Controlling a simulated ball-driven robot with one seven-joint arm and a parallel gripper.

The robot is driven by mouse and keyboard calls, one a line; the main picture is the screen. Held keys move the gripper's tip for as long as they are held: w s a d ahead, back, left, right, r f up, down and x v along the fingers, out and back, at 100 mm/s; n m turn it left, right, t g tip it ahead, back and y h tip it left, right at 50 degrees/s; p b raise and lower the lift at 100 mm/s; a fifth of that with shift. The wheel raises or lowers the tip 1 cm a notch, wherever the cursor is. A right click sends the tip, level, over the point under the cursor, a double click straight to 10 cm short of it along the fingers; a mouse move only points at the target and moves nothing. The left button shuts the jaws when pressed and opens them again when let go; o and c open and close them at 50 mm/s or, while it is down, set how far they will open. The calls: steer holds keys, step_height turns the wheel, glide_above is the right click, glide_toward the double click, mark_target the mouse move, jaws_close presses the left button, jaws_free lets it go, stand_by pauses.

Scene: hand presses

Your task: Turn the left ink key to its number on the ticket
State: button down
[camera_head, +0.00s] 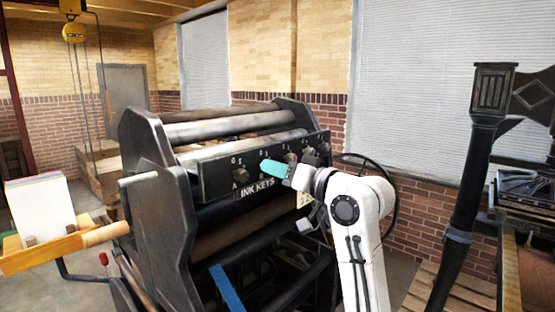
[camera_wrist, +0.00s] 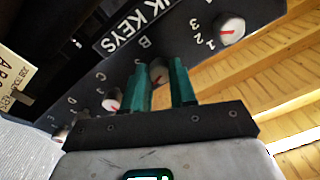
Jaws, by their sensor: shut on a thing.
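The ink key panel (camera_head: 218,180) is a dark bar on the press, with a row of pale round knobs. The leftmost key (camera_head: 240,175) is free of my gripper; in the wrist view this key (camera_wrist: 230,28) shows a red mark beside the numbers 1, 2 and 3. My gripper (camera_head: 266,165) has teal fingers at the second key from the left. In the wrist view the fingers (camera_wrist: 158,64) are shut on this second key (camera_wrist: 157,74), by the letter B. Its pointer is hidden. The job ticket (camera_wrist: 16,86) is only partly visible, its numbers unreadable.
More keys (camera_wrist: 112,101) continue along the panel, close to my fingers. Rollers (camera_head: 215,128) and the press's dark side plate (camera_head: 165,225) surround the panel. A wooden tray with paper (camera_head: 40,205) juts out left. Another dark press (camera_head: 465,190) stands right.

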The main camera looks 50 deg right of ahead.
steer(key=shift+m+p, duration=0.55)
steer(key=shift+m, duration=0.35)
steer(key=c, duration=0.9)
jaws_free()
steer(key=s+b, duration=0.2)
steer(key=s, duration=0.8)
steer(key=shift+s+d+f+b, duration=0.2)
steer(key=shift+s+f+b, duration=0.1)
steer(key=shift+s, duration=0.1)
